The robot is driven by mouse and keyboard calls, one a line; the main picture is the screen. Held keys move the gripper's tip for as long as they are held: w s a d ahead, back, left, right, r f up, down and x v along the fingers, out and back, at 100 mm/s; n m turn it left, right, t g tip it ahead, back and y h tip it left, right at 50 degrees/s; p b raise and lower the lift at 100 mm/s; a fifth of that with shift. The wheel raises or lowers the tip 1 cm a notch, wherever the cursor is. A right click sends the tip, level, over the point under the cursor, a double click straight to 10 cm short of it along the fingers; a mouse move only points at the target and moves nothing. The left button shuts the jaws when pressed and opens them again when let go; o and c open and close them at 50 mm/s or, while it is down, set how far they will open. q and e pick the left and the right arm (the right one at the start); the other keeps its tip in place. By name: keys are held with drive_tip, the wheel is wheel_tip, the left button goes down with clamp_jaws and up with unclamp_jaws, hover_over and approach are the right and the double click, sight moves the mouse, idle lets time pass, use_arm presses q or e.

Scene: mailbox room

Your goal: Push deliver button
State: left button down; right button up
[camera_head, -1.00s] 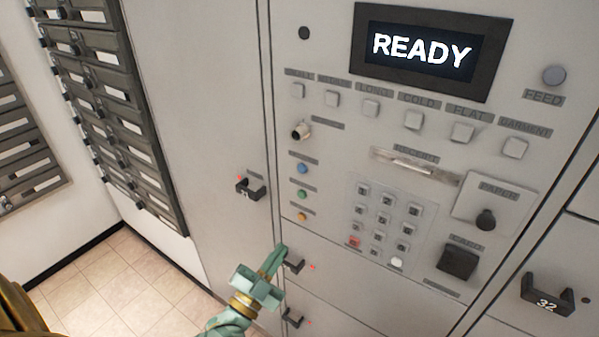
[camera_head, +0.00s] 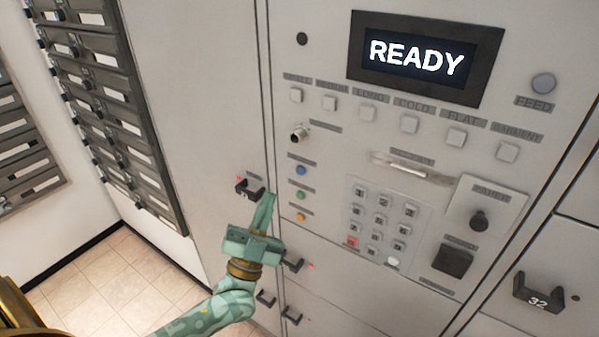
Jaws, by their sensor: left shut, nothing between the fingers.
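A grey panel (camera_head: 335,45) carries a screen (camera_head: 425,58) reading READY. Left of its keypad, blue (camera_head: 302,170), green (camera_head: 301,195) and orange (camera_head: 300,217) buttons stand in a column, each with a small label too blurred to read. I cannot tell which button is the deliver one. My left gripper (camera_head: 266,205) is shut and empty, pointing up, with its fingertips just left of the green and orange buttons. It appears apart from them. My right gripper is not in view.
A keypad (camera_head: 380,221) is right of the coloured buttons, with a row of white buttons above. Mailboxes (camera_head: 108,105) line the left wall.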

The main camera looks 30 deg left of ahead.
use_arm(q)
drive_tip(key=b, duration=0.2)
approach(300, 160)
wheel_tip(300, 160, up, 3)
drive_tip(key=shift+w+r, duration=0.15)
drive_tip(key=shift+w, duration=0.35)
drive_tip(key=shift+w+r, duration=0.2)
drive_tip(key=shift+w, duration=0.25)
idle(1.1)
drive_tip(key=shift+w, duration=0.4)
drive_tip(key=shift+w+b, duration=0.35)
drive_tip(key=shift+w, duration=0.05)
idle(0.5)
drive_tip(key=shift+s, duration=0.15)
drive_tip(key=shift+s+p, duration=0.5)
drive_tip(key=shift+s, duration=0.2)
